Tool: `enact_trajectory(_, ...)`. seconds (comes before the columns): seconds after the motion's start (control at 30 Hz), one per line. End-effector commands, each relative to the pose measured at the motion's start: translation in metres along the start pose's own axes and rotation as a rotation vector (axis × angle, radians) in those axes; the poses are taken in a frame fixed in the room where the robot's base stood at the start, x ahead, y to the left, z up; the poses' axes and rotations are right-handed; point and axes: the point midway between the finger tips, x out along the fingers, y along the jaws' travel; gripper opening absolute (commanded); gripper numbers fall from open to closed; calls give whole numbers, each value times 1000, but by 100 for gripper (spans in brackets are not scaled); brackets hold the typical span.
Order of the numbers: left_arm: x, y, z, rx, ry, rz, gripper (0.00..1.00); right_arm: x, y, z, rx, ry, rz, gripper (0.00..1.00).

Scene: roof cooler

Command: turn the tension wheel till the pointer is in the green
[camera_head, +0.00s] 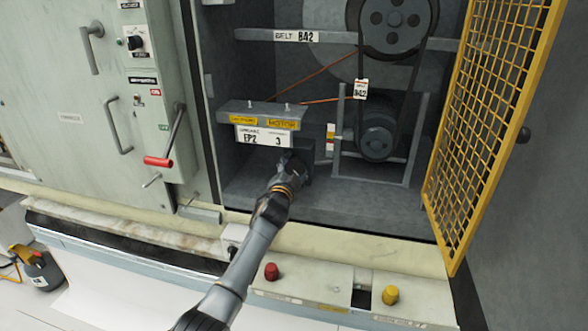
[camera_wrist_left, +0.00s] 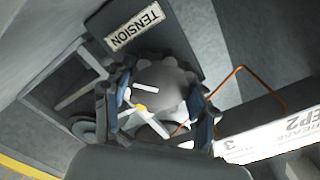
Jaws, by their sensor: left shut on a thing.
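The tension wheel (camera_wrist_left: 168,78) is a grey knob with a lobed rim and a white mark, in front of a plate lettered TENSION (camera_wrist_left: 136,26). My left gripper (camera_wrist_left: 158,108) is shut on the wheel, with a finger on each side of it. In the head view my left gripper (camera_head: 292,168) reaches low into the open cabinet and hides most of the wheel. A small coloured strip (camera_head: 330,137) stands to the right of the EP2 label; I cannot make out a pointer or a green zone on it. My right gripper is not in view.
The belt guard door (camera_head: 490,120), a yellow mesh, hangs open at the right. A belt runs between a large pulley (camera_head: 392,20) and a lower motor pulley (camera_head: 376,138). The EP2 label box (camera_head: 265,120) is just above my gripper. A red-handled lever (camera_head: 158,161) sticks out at left.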

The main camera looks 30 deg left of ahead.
Motion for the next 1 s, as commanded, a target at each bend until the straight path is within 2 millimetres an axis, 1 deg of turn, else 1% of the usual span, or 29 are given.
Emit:
enact_trajectory(0.47,0,1,1,13,-3,2,26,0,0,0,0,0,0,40)
enact_trajectory(0.5,0,1,1,13,-3,2,65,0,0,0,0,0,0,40)
enact_trajectory(0.57,0,1,1,13,-2,2,77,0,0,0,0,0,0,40)
enact_trajectory(0.6,0,1,1,13,-2,2,80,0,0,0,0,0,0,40)
enact_trajectory(0.9,0,0,0,12,-1,1,80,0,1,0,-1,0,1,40)
enact_trajectory(1.0,-4,1,1,13,0,0,80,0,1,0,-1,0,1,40)
